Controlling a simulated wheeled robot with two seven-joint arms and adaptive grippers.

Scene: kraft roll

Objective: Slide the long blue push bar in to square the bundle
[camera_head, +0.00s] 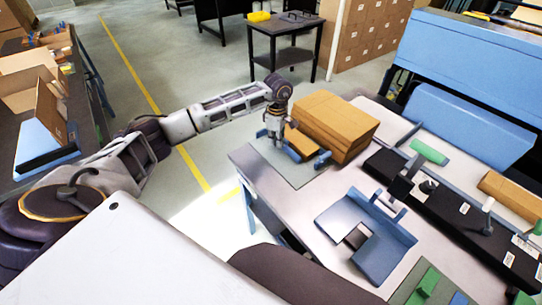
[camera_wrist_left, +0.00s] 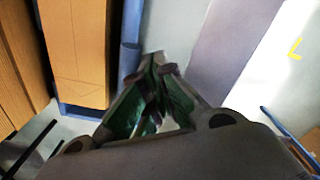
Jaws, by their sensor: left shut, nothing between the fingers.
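A bundle of brown cardboard (camera_head: 335,118) is stacked at the far left corner of the table. Blue parts of the push bar (camera_head: 293,154) show low beside it, partly hidden by my gripper. In the left wrist view the long blue bar (camera_wrist_left: 130,40) runs along the side of the cardboard (camera_wrist_left: 78,45). My left gripper (camera_head: 275,138) is shut and empty at the near left side of the bundle. In the wrist view its fingertips (camera_wrist_left: 156,66) are close to the bar's end; I cannot tell whether they touch it. My right gripper is out of view.
The grey table (camera_head: 290,200) has some bare surface in front of the bundle. A blue angled fixture (camera_head: 385,255) and a black strip with levers (camera_head: 440,205) stand to the right. A small dark side table (camera_head: 285,35) is behind on the floor.

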